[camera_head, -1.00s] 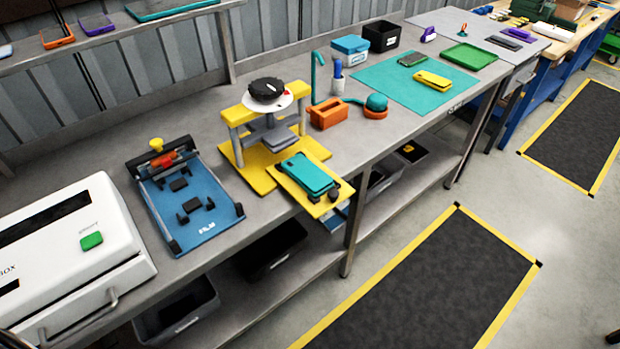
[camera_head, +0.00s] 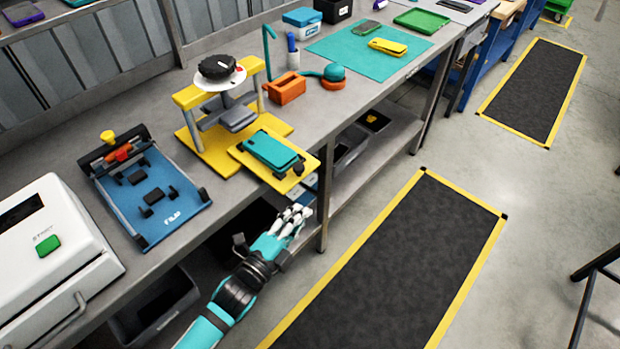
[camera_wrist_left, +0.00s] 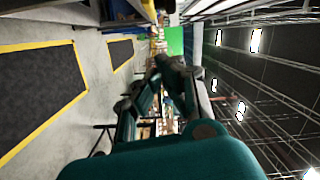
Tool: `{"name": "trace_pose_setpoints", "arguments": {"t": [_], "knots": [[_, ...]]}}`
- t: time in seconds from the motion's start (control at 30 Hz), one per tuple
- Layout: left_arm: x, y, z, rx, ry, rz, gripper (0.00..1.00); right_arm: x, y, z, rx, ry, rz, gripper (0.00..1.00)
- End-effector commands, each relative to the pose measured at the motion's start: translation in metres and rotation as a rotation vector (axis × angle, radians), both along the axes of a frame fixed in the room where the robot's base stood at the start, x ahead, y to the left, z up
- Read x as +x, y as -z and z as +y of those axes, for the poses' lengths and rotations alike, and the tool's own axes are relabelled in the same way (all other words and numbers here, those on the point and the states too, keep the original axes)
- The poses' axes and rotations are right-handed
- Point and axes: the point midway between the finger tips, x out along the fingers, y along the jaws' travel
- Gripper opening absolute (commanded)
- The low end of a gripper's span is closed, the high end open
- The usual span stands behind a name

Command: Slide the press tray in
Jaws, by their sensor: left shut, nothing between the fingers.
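The yellow press (camera_head: 196,138) with a black dial on top stands on the grey workbench. Its yellow press tray (camera_head: 300,180) is out at the front, reaching past the bench's front edge. A teal case (camera_head: 274,151) lies on the tray. My left gripper (camera_head: 299,212) is just below and in front of the tray, with its fingers together and nothing in them. A small gap seems to part it from the tray. In the left wrist view my dark fingers (camera_wrist_left: 160,85) show, but the tray does not. My right gripper is not in view.
A blue fixture (camera_head: 165,200) and a white machine (camera_head: 50,250) stand left of the press. An orange holder (camera_head: 287,88) and a teal mat (camera_head: 345,46) are to its right. Bins (camera_head: 160,310) sit under the bench. The floor in front is clear.

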Motion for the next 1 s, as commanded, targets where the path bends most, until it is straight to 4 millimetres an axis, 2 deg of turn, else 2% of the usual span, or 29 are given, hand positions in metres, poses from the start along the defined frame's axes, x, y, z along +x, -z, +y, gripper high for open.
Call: {"name": "trace_pose_setpoints", "arguments": {"t": [0.03, 0.1, 0.27, 0.67, 0.8, 1.0], "knots": [[-0.001, -0.013, -0.004, 0.011, 0.012, -0.041, 0.0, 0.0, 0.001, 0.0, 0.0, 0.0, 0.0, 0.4], [-0.001, -0.023, -0.007, 0.02, 0.018, -0.069, 0.0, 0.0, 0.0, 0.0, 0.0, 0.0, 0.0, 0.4], [0.014, -0.029, -0.016, 0.02, 0.019, -0.078, 0.0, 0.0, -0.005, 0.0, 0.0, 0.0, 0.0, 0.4], [0.086, -0.034, -0.057, 0.018, 0.018, -0.074, 0.0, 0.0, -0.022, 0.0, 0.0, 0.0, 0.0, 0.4], [0.089, -0.028, -0.035, 0.025, 0.017, -0.071, 0.0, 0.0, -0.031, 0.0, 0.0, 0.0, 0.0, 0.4], [0.092, -0.024, -0.02, 0.021, 0.018, -0.071, 0.0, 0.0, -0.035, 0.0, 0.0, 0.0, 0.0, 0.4]]}}
